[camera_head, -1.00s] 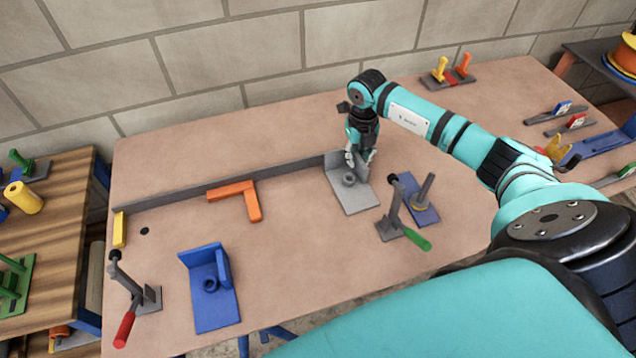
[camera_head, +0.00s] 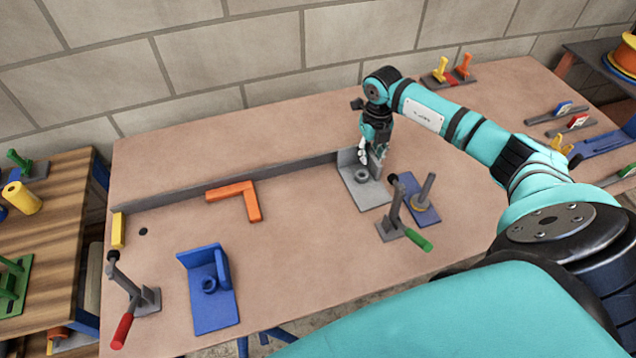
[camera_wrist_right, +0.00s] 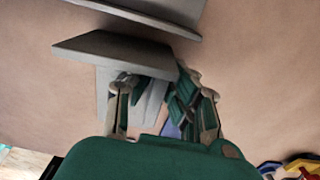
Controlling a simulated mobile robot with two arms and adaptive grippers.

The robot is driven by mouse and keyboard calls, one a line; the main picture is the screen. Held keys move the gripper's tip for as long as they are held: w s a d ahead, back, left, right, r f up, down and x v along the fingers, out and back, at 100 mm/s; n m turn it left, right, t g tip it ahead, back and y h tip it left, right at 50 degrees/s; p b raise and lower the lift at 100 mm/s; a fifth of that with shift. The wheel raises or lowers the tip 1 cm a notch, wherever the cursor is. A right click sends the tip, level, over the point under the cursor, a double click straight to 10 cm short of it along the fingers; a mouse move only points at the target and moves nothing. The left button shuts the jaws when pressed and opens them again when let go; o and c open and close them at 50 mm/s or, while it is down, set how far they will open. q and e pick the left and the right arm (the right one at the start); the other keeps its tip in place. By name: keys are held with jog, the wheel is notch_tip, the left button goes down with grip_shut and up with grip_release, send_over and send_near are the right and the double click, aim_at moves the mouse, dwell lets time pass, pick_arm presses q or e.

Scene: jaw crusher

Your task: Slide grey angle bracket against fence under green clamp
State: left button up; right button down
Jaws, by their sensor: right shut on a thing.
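The grey angle bracket (camera_head: 368,195) stands on the table with its flat base down, its upright plate at the back and a round boss on the base. It is at the right end of the long grey fence (camera_head: 230,183). In the right wrist view, a narrow gap shows between the bracket (camera_wrist_right: 110,55) and the fence (camera_wrist_right: 165,14). My right gripper (camera_head: 371,158) is shut on the bracket's upright part. The clamp with the green handle (camera_head: 418,240) stands on the table at the bracket's front right. My left gripper is out of view.
A blue plate with a post (camera_head: 420,203) lies right of the bracket, close to the green clamp. An orange angle piece (camera_head: 248,195), a blue bracket (camera_head: 212,300) and a red-handled clamp (camera_head: 125,325) are to the left. The table between orange piece and grey bracket is bare.

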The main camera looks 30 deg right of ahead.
jog(key=shift+m, duration=0.3)
jog(key=shift+w, duration=0.1)
jog(key=shift+w+d+f+b, duration=0.1)
jog(key=shift+w+d+b, duration=0.05)
jog(key=shift+w+b, duration=0.25)
jog(key=shift+w+d+b, duration=0.1)
jog(key=shift+w+b, duration=0.25)
jog(key=shift+w, duration=0.15)
jog(key=c, duration=1.2)
grip_release()
jog(key=shift+r, duration=0.2)
